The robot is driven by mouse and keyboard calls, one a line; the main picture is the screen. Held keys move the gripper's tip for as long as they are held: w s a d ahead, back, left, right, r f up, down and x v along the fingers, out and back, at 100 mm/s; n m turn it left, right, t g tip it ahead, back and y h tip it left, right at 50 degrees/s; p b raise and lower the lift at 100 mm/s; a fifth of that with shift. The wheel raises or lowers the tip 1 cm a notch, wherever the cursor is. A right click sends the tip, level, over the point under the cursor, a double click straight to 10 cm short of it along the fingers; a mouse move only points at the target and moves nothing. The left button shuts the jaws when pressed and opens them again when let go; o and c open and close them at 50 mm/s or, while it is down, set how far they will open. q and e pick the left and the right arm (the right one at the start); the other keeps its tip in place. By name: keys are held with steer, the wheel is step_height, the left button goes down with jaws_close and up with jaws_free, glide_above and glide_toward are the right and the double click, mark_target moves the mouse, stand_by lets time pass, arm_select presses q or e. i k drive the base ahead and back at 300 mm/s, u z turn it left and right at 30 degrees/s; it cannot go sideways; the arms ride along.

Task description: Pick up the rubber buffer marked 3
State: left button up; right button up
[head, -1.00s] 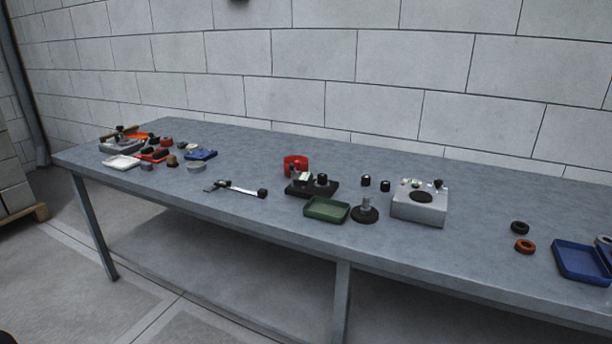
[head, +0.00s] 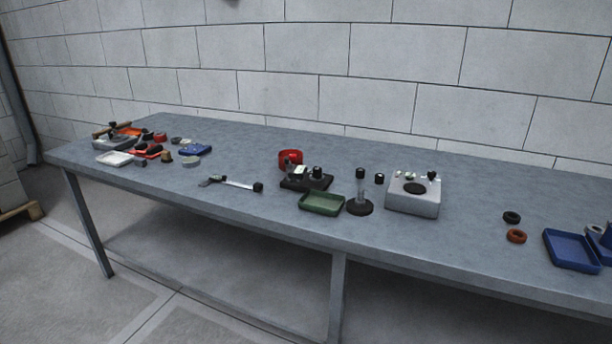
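No gripper of mine shows in the head view. Small black cylinders with pale marks on them, which may be rubber buffers, stand on the grey workbench (head: 420,246). One black cylinder (head: 360,173) is behind a round black base with a grey post (head: 360,204), partly overlapping it in view. Another black cylinder (head: 379,179) stands just left of the grey box (head: 413,204). A third black cylinder (head: 318,173) is at the black block fixture (head: 300,184). The marks are too small to read, so I cannot tell which is marked 3.
A green tray (head: 321,203) lies near the front edge and a red ring-shaped part (head: 290,158) behind the fixture. Black (head: 512,217) and orange (head: 516,236) rings and a blue tray (head: 572,251) are at right. Small parts crowd the far left.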

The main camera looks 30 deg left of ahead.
mark_target(316, 171)
steer(key=u, duration=0.35)
steer(key=k, duration=0.5)
steer(key=u, duration=1.75)
steer(key=i, duration=1.8)
steer(key=z, duration=0.6)
